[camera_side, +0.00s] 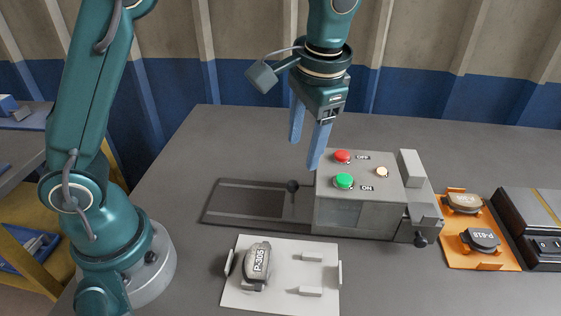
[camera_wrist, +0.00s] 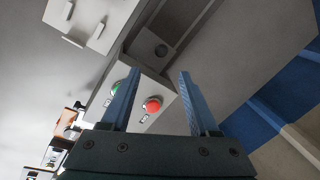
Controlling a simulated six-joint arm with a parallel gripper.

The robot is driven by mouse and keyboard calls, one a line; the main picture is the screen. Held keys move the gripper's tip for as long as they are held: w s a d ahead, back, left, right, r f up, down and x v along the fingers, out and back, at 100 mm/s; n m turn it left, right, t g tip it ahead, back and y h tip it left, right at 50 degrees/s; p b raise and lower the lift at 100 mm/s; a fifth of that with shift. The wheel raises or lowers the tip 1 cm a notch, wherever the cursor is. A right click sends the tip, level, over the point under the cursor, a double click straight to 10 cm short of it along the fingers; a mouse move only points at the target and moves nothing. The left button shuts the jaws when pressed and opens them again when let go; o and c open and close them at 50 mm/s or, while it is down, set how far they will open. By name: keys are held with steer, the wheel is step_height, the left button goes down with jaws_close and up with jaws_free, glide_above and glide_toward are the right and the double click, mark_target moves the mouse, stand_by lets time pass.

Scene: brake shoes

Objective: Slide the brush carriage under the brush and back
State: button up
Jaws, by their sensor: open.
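The brush unit is a grey box (camera_side: 358,205) with a red button (camera_side: 342,157), a green button (camera_side: 344,181) and a small pale lamp on top. A dark rail track (camera_side: 245,204) runs out from its left side. A dark round knob (camera_side: 292,186) stands on the track close to the box's left wall. My gripper (camera_side: 308,150) is open and empty above the knob and the box's left edge. In the wrist view its two fingers (camera_wrist: 158,95) hang over the box, with the red button (camera_wrist: 153,104) between them.
A white plate (camera_side: 290,295) in front holds a brake shoe (camera_side: 257,262) marked P-305. An orange tray (camera_side: 467,255) at right holds two more shoes, beside a dark case (camera_side: 535,225). The table behind and left of the track is clear.

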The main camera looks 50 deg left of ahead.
mark_target(293, 182)
steer(key=f+m, duration=0.1)
steer(key=f, duration=0.1)
steer(key=a+f+m, duration=0.1)
steer(key=f, duration=0.1)
steer(key=f+m, duration=0.2)
steer(key=shift+s+a+f+t, duration=0.15)
steer(key=shift+s+a+t, duration=0.1)
steer(key=shift+a+t, duration=0.15)
steer(key=shift+x, duration=2.6)
steer(key=shift+d, duration=0.1)
jaws_close()
